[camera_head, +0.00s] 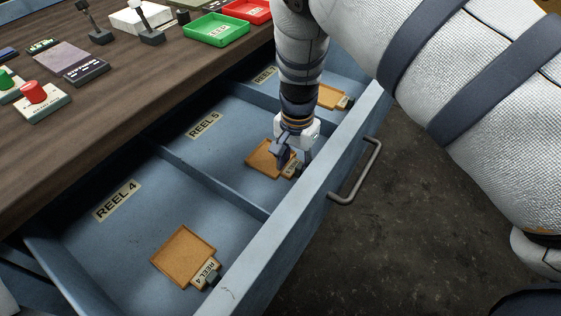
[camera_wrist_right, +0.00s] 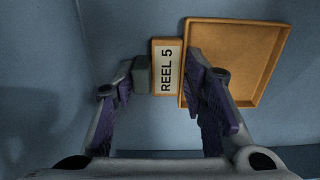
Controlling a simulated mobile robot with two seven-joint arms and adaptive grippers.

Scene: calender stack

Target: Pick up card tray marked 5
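The card tray marked Reel 5 (camera_head: 262,157) is a shallow orange square tray lying in the middle compartment of the open blue drawer, by the "REEL 5" label. In the right wrist view the tray (camera_wrist_right: 235,55) has a tab (camera_wrist_right: 167,68) reading "REEL 5" and a small grey-green block (camera_wrist_right: 140,76) at the tab's end. My right gripper (camera_head: 291,160) points down over the tab, partly hiding the tray. In the wrist view its open fingers (camera_wrist_right: 160,72) stand on either side of the tab and block; contact cannot be told. My left gripper is not in view.
A "REEL 4" tray (camera_head: 183,256) lies in the nearer compartment and another orange tray (camera_head: 328,97) in the farther one. Blue dividers (camera_head: 215,182) and the drawer front with its handle (camera_head: 357,172) bound the space. Green (camera_head: 217,30) and red (camera_head: 247,11) trays stand on the desktop.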

